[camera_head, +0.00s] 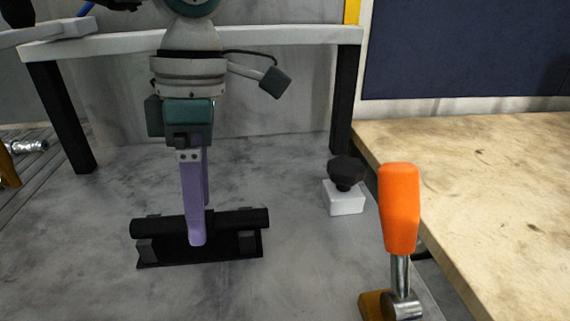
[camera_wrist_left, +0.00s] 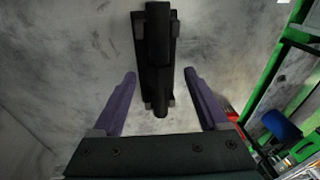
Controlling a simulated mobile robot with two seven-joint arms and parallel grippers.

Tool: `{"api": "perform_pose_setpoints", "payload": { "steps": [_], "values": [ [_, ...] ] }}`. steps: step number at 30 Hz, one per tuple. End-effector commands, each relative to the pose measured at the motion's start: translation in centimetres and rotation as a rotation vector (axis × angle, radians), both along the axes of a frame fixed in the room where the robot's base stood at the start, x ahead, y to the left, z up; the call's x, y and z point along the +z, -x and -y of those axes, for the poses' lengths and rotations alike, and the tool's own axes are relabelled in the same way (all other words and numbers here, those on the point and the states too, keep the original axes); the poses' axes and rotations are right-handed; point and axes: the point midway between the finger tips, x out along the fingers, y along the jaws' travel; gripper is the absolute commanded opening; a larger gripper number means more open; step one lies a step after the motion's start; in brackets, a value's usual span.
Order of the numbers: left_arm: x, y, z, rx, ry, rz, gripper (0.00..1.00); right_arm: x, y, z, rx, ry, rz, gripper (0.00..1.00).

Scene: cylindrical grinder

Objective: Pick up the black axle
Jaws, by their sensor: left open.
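The black axle (camera_head: 245,218) lies level across a black holder (camera_head: 247,246) with two upright supports on the grey surface. In the left wrist view the axle (camera_wrist_left: 158,40) runs lengthwise away from the gripper, its near end lying between the fingers. My left gripper (camera_head: 202,226) points down over the axle with its purple fingers open. One finger passes in front of the axle; the other's lower end is hidden behind it. The left wrist view shows the open fingers (camera_wrist_left: 160,73) apart, one on each side, with gaps to the axle. My right gripper is not in view.
A black knob on a white block (camera_head: 346,200) stands right of the holder. An orange-handled lever (camera_head: 399,210) rises at the front right. A wooden tabletop (camera_head: 490,180) lies on the right. The grey surface between holder and lever is clear.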

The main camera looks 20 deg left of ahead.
Motion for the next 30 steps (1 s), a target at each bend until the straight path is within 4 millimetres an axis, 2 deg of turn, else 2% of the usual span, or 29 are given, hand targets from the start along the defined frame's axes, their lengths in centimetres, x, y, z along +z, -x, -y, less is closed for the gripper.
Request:
{"api": "perform_pose_setpoints", "payload": {
  "steps": [3,11,30],
  "values": [
    [-1.12,0.24,-0.01,0.001,0.0,-0.001,0.77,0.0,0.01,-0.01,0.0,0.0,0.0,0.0],
    [-1.28,0.22,0.02,0.001,0.001,0.001,0.75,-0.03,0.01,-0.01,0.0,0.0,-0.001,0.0],
    [-1.24,0.23,0.03,0.001,0.001,0.0,0.03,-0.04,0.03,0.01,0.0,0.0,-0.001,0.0]
  ]
}}
